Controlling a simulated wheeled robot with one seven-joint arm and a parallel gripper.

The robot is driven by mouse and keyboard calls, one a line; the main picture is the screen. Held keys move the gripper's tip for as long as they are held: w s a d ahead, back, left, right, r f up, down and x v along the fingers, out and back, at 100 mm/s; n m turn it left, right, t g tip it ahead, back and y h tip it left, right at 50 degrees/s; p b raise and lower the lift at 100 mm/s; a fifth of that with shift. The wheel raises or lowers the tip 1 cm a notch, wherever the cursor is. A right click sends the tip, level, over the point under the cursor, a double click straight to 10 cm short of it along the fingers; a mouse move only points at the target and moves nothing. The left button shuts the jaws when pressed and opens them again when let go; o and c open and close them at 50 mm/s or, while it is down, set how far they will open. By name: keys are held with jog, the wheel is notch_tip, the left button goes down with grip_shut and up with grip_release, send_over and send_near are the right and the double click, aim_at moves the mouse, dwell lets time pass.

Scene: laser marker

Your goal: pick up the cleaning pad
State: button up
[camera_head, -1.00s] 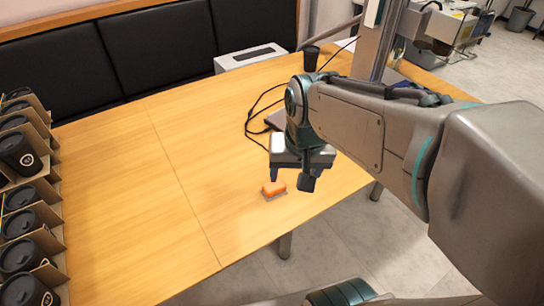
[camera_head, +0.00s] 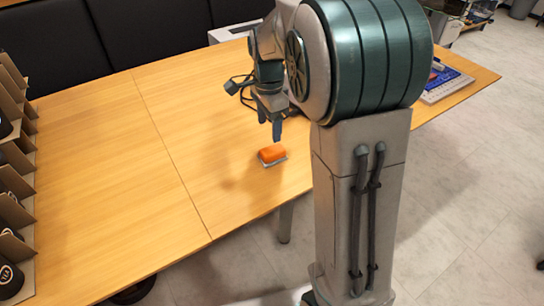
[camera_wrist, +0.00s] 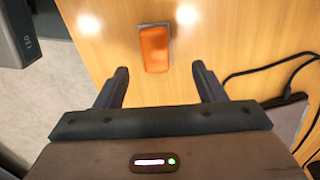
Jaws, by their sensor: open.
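The cleaning pad (camera_head: 272,155) is a small orange block with a grey underside. It lies flat on the wooden table (camera_head: 170,110), near the front edge. In the wrist view the pad (camera_wrist: 154,48) shows beyond the fingertips, roughly centred between them. My gripper (camera_head: 269,118) is above the table, just behind and above the pad in the head view. Its two fingers (camera_wrist: 162,72) are apart, with nothing between them. The pad and gripper appear not to touch.
Black cups in cardboard holders (camera_head: 14,190) line the table's left end. A black cable (camera_wrist: 270,70) lies right of the fingers in the wrist view. The table's middle left is clear.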

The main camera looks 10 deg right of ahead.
aim_at(273, 149)
notch_tip(273, 149, down, 4)
jog(key=shift+r, duration=0.15)
jog(key=shift+s+d+f+b, duration=0.15)
jog(key=shift+f+b, duration=0.15)
jog(key=shift+f, duration=0.6)
jog(key=shift+s+d+f+b, duration=0.1)
jog(key=shift+f+b, duration=0.2)
jog(key=shift+f, duration=0.6)
jog(key=shift+s+d+f+b, duration=0.15)
jog(key=shift+f+b, duration=0.15)
jog(key=shift+f, duration=0.6)
jog(key=c, duration=0.9)
